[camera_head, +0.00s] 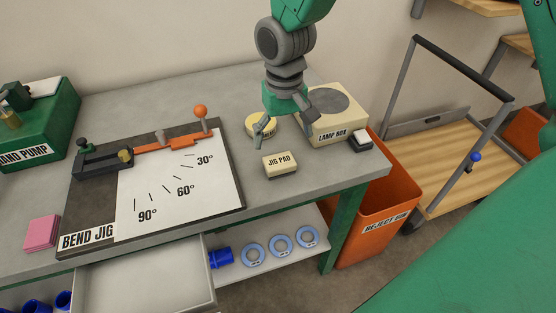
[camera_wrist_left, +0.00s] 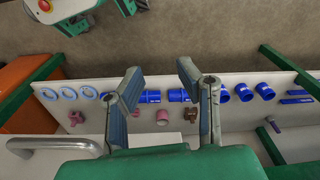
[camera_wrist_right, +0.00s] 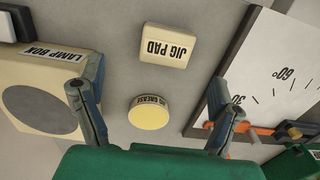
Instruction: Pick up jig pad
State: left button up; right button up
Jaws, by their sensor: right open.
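The jig pad (camera_head: 280,164) is a small cream block with a dark label, lying on the grey bench between the bend jig and the lamp box. It also shows in the right wrist view (camera_wrist_right: 167,46), beyond the fingertips. My right gripper (camera_head: 290,122) is open and empty above the bench, behind the jig pad and apart from it. Its spread fingers also show in the right wrist view (camera_wrist_right: 150,92). My left gripper (camera_wrist_left: 159,73) is out of the head view; its own wrist view shows it open and empty above a lower shelf.
A round yellow grease tin (camera_wrist_right: 148,114) lies under the right gripper. The lamp box (camera_head: 335,115) stands right of it. The bend jig (camera_head: 215,190) with its orange lever is at left. An orange reject bin (camera_head: 380,205) stands off the bench's right end. A drawer (camera_head: 150,285) is open in front.

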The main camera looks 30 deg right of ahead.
aim_at(279, 160)
jog(key=f, duration=0.1)
jog(key=a+f, duration=0.1)
jog(key=f, duration=0.1)
jog(key=shift+w, duration=0.2)
jog(key=shift+a+f, duration=0.3)
jog(key=shift+a, duration=0.1)
jog(key=f, duration=0.2)
jog(key=d+f, duration=0.1)
jog(key=f, duration=0.1)
jog(key=shift+s+f, duration=0.15)
jog(key=shift+f, duration=0.15)
jog(key=shift+d+f, duration=0.3)
jog(key=shift+d, duration=0.05)
jog(key=shift+a+r, duration=0.15)
jog(key=shift+a, duration=0.3)
jog(key=c, duration=1)
jog(key=shift+a, duration=0.25)
jog(key=shift+c, duration=1.2)
jog(key=shift+d+r, duration=0.2)
jog(key=shift+d, duration=0.05)
notch_tip(279, 160, up, 9)
jog(key=shift+f, duration=0.15)
jog(key=shift+a+r, duration=0.25)
jog(key=shift+r, duration=0.25)
jog(key=shift+d, duration=0.15)
jog(key=o, duration=0.6)
jog(key=shift+d, duration=0.25)
jog(key=c, duration=0.5)
jog(key=shift+o, duration=0.2)
jog(key=shift+d+f, duration=0.1)
